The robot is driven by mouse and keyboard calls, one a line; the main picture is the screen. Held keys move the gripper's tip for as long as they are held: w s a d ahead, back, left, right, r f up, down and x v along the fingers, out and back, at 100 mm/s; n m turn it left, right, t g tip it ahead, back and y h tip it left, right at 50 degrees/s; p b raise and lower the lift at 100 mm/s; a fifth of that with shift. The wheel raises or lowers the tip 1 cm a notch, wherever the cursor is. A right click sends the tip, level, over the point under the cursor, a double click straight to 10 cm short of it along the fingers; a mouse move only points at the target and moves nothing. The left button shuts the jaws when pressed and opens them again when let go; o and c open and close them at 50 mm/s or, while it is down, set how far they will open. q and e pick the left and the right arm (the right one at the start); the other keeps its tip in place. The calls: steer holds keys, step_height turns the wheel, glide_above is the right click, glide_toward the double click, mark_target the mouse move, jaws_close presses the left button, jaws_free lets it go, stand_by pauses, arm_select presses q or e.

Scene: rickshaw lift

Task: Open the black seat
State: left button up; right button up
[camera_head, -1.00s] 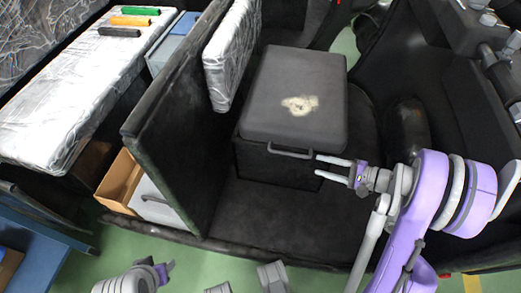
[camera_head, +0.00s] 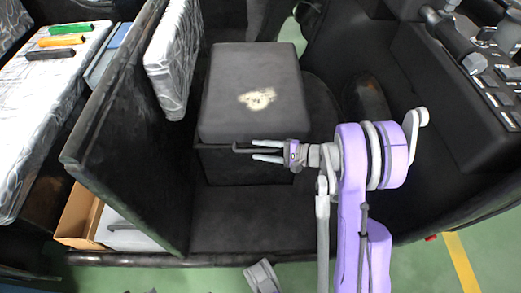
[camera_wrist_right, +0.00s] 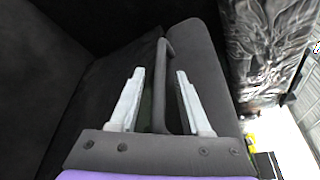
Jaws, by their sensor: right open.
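The black seat (camera_head: 255,85) is a box with a dark padded lid and a pale worn patch on top. It stands shut in the middle of the head view. A thin bar handle (camera_head: 243,150) is on its front edge. My right gripper (camera_head: 253,150) is at that front edge, its two fingers pointing left by the handle. In the right wrist view the handle (camera_wrist_right: 160,85) runs between the two open fingers, apart from both. The arm hides part of the seat's right front. My left gripper is not in the head view.
A black upright panel (camera_head: 125,130) stands left of the seat, with a plastic-wrapped cushion (camera_head: 172,60) on it. A wrapped bench (camera_head: 30,110) with several coloured bars is at far left. A cardboard box (camera_head: 78,215) sits below. The floor before the seat is clear.

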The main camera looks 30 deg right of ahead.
jaws_close()
stand_by(1.5)
